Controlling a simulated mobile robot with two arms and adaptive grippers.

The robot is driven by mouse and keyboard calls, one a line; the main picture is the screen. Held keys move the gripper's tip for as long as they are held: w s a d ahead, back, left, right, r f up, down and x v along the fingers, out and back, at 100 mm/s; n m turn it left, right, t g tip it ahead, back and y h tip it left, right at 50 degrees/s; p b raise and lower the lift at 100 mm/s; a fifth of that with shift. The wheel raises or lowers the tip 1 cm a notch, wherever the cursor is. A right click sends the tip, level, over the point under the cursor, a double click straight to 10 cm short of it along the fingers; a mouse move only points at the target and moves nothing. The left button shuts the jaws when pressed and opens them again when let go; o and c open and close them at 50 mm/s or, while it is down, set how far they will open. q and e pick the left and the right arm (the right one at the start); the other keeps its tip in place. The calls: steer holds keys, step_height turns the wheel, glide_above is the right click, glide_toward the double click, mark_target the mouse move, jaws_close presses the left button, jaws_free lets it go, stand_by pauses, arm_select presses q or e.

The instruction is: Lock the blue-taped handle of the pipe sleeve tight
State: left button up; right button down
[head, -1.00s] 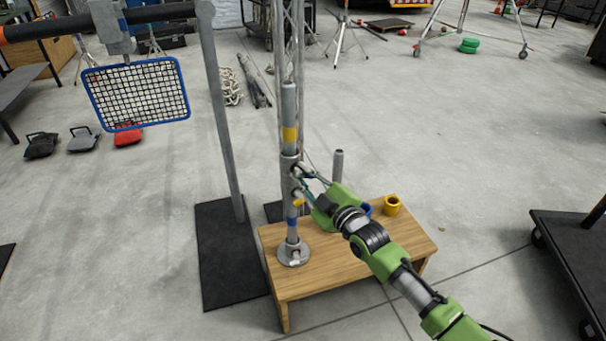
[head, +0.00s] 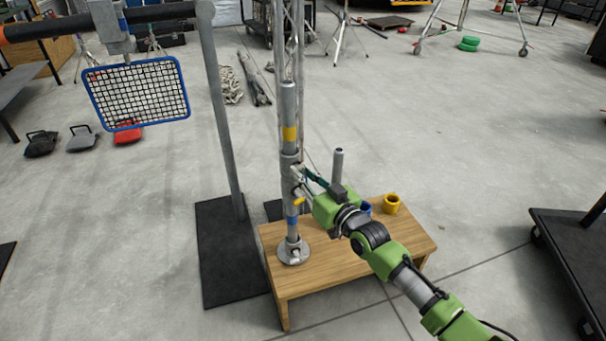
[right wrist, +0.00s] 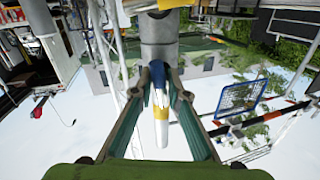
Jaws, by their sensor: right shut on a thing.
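The grey pipe sleeve (head: 289,174) sits around an upright pole (head: 289,105) on a small wooden table. My right gripper (head: 302,176) reaches the sleeve's right side. In the right wrist view, the gripper's two fingers (right wrist: 158,80) close from both sides on the blue-taped handle (right wrist: 157,72), which stands out from the sleeve (right wrist: 159,32). The blue tape on the handle is hidden in the head view. My left gripper is not in view.
The pole stands on a round flange (head: 293,252) on the wooden table (head: 340,270). A short grey post (head: 338,165), a yellow ring (head: 391,203) and a blue ring are near my gripper. A metal stand (head: 222,120) rises to the left.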

steer(key=m, duration=0.2)
steer(key=shift+f+m, duration=0.15)
steer(key=shift+m, duration=0.25)
steer(key=shift+m+b, duration=0.3)
steer(key=shift+m, duration=0.6)
steer(key=m, duration=0.2)
steer(key=shift+m+b, duration=0.3)
steer(key=shift+b, duration=0.05)
steer(key=m, duration=0.2)
steer(key=shift+m, duration=0.4)
steer(key=m, duration=0.2)
steer(key=shift+m+b, duration=0.3)
steer(key=shift+b, duration=0.1)
steer(key=shift+m, duration=1)
steer(key=m, duration=0.5)
steer(key=shift+m+p, duration=0.3)
steer(key=shift+m, duration=0.6)
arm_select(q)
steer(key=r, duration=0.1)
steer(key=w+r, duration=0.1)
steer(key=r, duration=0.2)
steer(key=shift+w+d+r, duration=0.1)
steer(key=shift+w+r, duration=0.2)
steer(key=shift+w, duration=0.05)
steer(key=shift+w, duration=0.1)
